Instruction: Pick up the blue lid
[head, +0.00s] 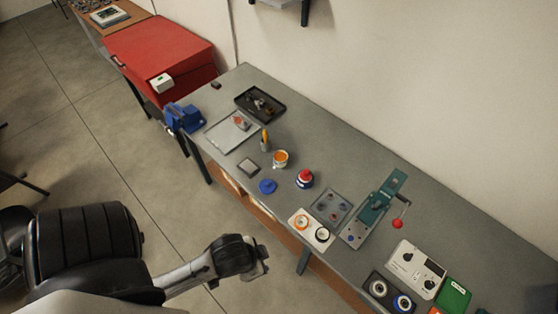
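The blue lid (267,186) is a small flat disc with a raised middle. It lies on the grey workbench (228,168) close to its front edge, left of a jar with a red top (305,178). An open can with orange contents (280,159) stands just behind the lid. My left gripper (262,264) is in front of the bench, over the floor, apart from the lid. Its fingers are dark and small here, so I cannot tell whether they are open. My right gripper is not in view.
A blue vise (184,117), a black tray (260,104) and a yellow-handled tool (265,141) are farther along the bench. A small grey square plate (248,167) lies left of the lid. To the right are a tape tray (311,230) and a green lever press (375,206).

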